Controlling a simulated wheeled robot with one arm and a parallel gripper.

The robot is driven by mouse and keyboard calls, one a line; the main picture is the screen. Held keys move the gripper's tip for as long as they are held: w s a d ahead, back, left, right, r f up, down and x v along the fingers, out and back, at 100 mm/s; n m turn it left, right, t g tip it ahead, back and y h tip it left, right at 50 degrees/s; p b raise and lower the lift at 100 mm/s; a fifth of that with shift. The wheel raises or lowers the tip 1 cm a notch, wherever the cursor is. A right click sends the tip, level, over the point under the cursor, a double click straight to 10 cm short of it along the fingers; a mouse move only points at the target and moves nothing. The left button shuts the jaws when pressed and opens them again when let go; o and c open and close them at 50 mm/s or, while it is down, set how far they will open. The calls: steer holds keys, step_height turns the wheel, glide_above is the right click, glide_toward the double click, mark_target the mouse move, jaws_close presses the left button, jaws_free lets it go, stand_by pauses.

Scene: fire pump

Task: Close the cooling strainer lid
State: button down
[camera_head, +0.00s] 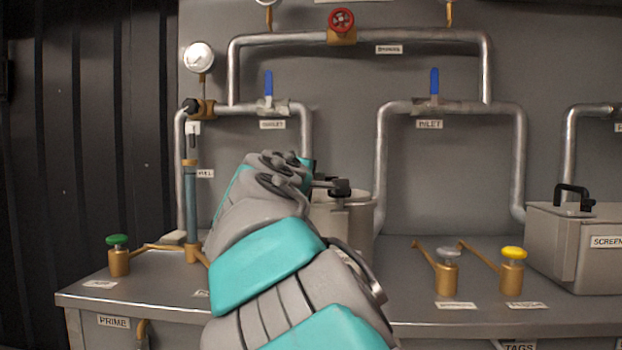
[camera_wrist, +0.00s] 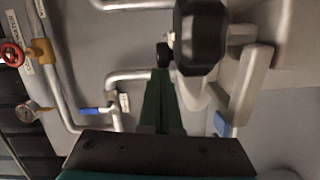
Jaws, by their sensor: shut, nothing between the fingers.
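The cooling strainer (camera_head: 359,213) is a silver round pot on the bench, behind my arm in the head view. Its left side is hidden. A black knob (camera_head: 340,187) on a grey bar shows at its top. In the wrist view a large black knob (camera_wrist: 200,38) and pale grey bars (camera_wrist: 246,88) are close, right of the fingers. I cannot tell how far the lid stands open. My gripper (camera_wrist: 162,75) shows dark green fingers, shut together and empty, with tips beside the black knob; contact is unclear. In the head view my arm hides the gripper.
Pipes with blue-handled valves (camera_head: 434,82) and a red valve wheel (camera_head: 341,19) run along the back wall. A grey screen box (camera_head: 580,245) stands right. Green-capped (camera_head: 118,255) and yellow-capped (camera_head: 512,270) brass fittings stand on the bench. The bench between strainer and fittings is clear.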

steer(key=shift+s+d, duration=0.2)
steer(key=shift+d, duration=0.35)
steer(key=shift+s+d, duration=0.15)
steer(key=shift+d, duration=0.35)
